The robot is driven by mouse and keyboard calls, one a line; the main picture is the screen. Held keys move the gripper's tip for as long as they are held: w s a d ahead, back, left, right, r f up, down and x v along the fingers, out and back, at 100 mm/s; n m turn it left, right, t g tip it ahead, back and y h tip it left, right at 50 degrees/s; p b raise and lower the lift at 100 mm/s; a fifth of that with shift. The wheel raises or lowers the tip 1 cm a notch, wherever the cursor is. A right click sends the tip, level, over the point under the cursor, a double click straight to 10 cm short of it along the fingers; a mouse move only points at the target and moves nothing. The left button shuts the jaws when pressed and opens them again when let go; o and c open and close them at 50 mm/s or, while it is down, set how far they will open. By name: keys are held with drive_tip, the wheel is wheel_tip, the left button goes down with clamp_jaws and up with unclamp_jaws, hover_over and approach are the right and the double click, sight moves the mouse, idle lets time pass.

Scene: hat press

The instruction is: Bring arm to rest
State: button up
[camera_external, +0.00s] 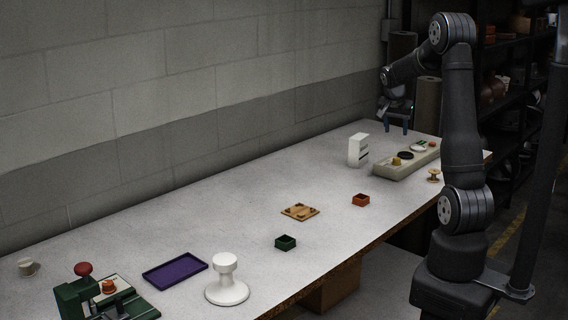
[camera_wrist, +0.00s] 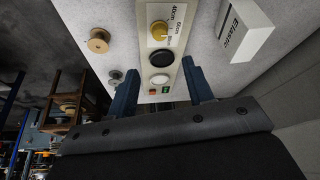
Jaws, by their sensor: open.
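My gripper (camera_external: 396,128) hangs above the far end of the white table (camera_external: 235,205), fingers pointing down. In the wrist view its two blue-grey fingers (camera_wrist: 162,94) are wide apart with nothing held between them. Below them in that view is a beige control panel (camera_wrist: 147,58) with a yellow knob, a black round part, a white round part and small red and green buttons. The same control panel (camera_external: 385,171) shows in the external view near the table's far right edge. My gripper appears apart from it.
A white box (camera_external: 358,150) stands left of the panel. A wooden spool (camera_external: 433,176) is at the right edge. Nearer are a red bin (camera_external: 360,200), wooden tray (camera_external: 300,212), green bin (camera_external: 285,243), purple tray (camera_external: 175,270), white stand (camera_external: 227,282) and green press (camera_external: 83,292). A wall runs behind.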

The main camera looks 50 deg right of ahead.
drive_tip(key=v, duration=0.4)
approach(397, 158)
drive_tip(key=x, duration=0.8)
drive_tip(key=shift+f, duration=0.1)
drive_tip(key=shift+d+f, duration=0.15)
drive_tip(key=shift+f, duration=0.05)
drive_tip(key=shift+n+t, duration=0.3)
drive_tip(key=shift+n, duration=0.2)
drive_tip(key=shift+n+t+y, duration=0.4)
drive_tip(key=shift+n+t, duration=0.1)
drive_tip(key=shift+n, duration=1.3)
drive_tip(key=shift+s+d+r+n+t+y, duration=0.1)
drive_tip(key=shift+n+t+y, duration=0.3)
drive_tip(key=shift+n, duration=0.9)
drive_tip(key=shift+s+n+t+y, duration=0.1)
drive_tip(key=shift+n+t+y, duration=0.25)
drive_tip(key=shift+n, duration=0.95)
drive_tip(key=shift+s+r, duration=0.1)
drive_tip(key=shift+r, duration=0.25)
